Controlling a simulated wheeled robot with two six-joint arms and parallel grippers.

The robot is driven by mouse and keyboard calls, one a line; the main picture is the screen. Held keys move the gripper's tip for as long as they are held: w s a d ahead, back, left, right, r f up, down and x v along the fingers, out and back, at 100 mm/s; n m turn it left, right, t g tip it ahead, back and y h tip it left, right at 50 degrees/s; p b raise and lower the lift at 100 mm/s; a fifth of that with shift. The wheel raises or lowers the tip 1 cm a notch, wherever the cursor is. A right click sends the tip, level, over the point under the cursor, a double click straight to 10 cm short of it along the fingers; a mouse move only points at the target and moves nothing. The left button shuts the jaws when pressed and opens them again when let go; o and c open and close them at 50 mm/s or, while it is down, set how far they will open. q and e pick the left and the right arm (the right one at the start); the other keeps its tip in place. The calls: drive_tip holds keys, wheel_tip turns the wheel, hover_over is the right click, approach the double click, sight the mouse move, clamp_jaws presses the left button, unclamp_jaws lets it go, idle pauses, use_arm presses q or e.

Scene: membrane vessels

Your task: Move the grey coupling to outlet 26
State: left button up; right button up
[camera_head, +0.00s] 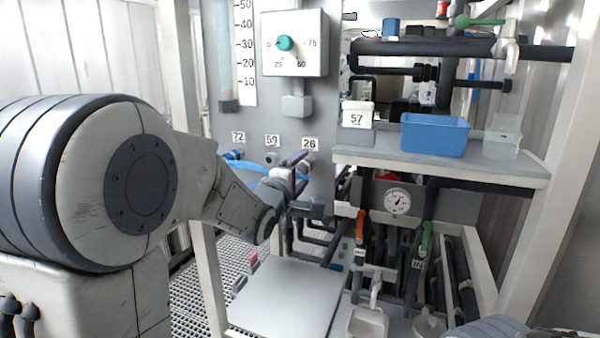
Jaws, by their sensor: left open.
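The grey panel (325,115) carries outlet labels 72 (238,137), 59 (272,141) and 26 (310,144). A small grey fitting (271,158) shows under label 59; I cannot tell whether it is the grey coupling or the bare outlet. A purple hose end (294,158) is just below and left of label 26. Blue hoses (246,164) run below labels 72 and 59. My left gripper (298,174) is open in front of the panel, below label 26. It and my left wrist hide part of the hoses, and I cannot tell whether it touches them.
A shelf (440,168) to the right holds a blue bin (435,134), a container marked 57 (357,117) and a clear beaker (502,136). Below are a gauge (397,201), an orange-handled valve (361,224) and a green-handled valve (426,237). A bare grey plate (285,297) lies low in front.

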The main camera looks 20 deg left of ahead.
use_arm(q)
drive_tip(key=s+b, duration=0.3)
drive_tip(key=s, duration=0.7)
drive_tip(key=shift+s, duration=0.25)
drive_tip(key=shift+a+f, duration=0.1)
drive_tip(key=shift+f, duration=0.05)
drive_tip(key=s+d+f+m+g+h+b, duration=0.1)
drive_tip(key=s+d+f+m+g, duration=0.3)
drive_tip(key=f, duration=0.3)
drive_tip(key=s+d+f+m+g+b, duration=0.25)
drive_tip(key=d+f+m, duration=0.25)
drive_tip(key=f, duration=0.3)
drive_tip(key=s+d+f+m+g+h+b, duration=0.1)
drive_tip(key=s+d+f+m+g, duration=0.1)
drive_tip(key=d+f+m+g, duration=0.4)
drive_tip(key=s+d+f+m+g+b, duration=0.1)
drive_tip(key=s+f+m+g, duration=0.1)
drive_tip(key=s+f+m, duration=0.3)
drive_tip(key=s+d+f+m+g+y, duration=0.1)
drive_tip(key=s+f+m+g, duration=0.2)
drive_tip(key=s, duration=1)
drive_tip(key=shift+s+d+f+m+g+y+b, duration=0.3)
drive_tip(key=shift+s+d+f+m+g+b, duration=0.1)
drive_tip(key=shift+f+m, duration=0.55)
